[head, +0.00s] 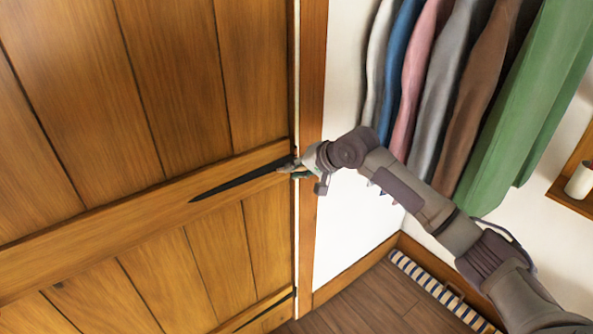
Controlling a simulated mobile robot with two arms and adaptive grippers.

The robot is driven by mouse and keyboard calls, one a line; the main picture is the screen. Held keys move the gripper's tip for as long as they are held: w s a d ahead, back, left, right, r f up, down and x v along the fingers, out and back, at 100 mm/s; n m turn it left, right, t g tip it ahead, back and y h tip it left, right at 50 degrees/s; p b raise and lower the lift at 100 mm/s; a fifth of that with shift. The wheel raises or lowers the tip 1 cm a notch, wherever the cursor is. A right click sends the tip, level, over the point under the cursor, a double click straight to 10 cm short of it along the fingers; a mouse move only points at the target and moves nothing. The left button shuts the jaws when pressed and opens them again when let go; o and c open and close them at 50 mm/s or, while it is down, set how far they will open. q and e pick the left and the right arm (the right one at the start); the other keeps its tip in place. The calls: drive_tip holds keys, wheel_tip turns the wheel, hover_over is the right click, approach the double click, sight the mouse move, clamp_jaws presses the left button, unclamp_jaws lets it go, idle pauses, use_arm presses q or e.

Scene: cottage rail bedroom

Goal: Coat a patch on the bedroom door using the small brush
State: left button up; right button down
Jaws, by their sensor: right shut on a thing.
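The wooden plank door (180,60) fills the left half of the head view, with a broad horizontal rail (90,243) across it. My right gripper (296,168) is at the door's right edge, at the height of this rail and in front of the wide end of a black strap hinge (235,184). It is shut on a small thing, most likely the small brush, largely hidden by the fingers. I cannot tell whether it touches the door. No coated patch can be made out on the door. My left gripper is out of view.
Hanging clothes, among them a green garment (520,105), are close above and behind my right arm. A wooden shelf (577,185) with a white cup-like object (580,180) is at far right.

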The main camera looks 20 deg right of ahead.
drive_tip(key=shift+w+a, duration=0.2)
drive_tip(key=shift+w, duration=0.3)
drive_tip(key=shift+w+a, duration=0.15)
drive_tip(key=shift+w, duration=0.3)
idle(0.3)
drive_tip(key=shift+d+p, duration=0.1)
drive_tip(key=shift+p, duration=0.2)
drive_tip(key=shift+w+d+p, duration=0.6)
drive_tip(key=shift+w+d, duration=0.55)
drive_tip(key=shift+d, duration=1.8)
drive_tip(key=a+p, duration=0.1)
drive_tip(key=p, duration=0.1)
drive_tip(key=s+a+p, duration=0.1)
drive_tip(key=a+p, duration=0.3)
drive_tip(key=shift+s+r, duration=0.25)
drive_tip(key=shift+s, duration=0.1)
drive_tip(key=shift+s+a+p, duration=0.15)
drive_tip(key=shift+a+p, duration=0.15)
drive_tip(key=shift+p, duration=0.35)
drive_tip(key=shift+s+a+f, duration=0.15)
drive_tip(key=shift+a, duration=0.25)
